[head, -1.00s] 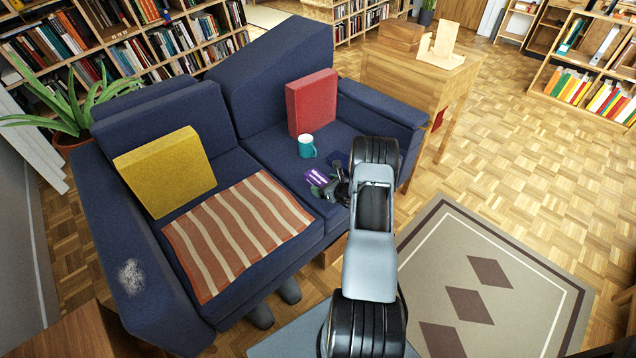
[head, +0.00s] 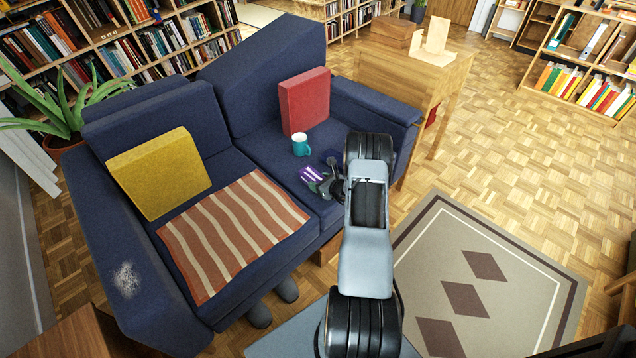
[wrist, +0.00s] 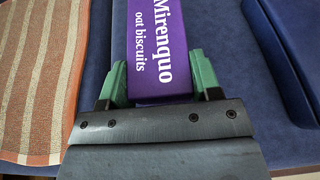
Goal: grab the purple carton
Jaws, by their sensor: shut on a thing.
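The purple carton (wrist: 158,48) has white lettering that reads "Mirenquo oat biscuits". In the wrist view it sits between the two green fingertips of my gripper (wrist: 160,80), which is shut on it. In the head view the carton (head: 311,173) shows at the right seat of the blue sofa, with my gripper (head: 325,184) at its near side. My arm hides part of that area. I cannot tell whether the carton touches the seat.
A red cushion (head: 304,100) leans behind the mug. A striped blanket (head: 232,232) and a yellow cushion (head: 160,175) lie left. A wooden side table (head: 405,75) stands beyond the right armrest.

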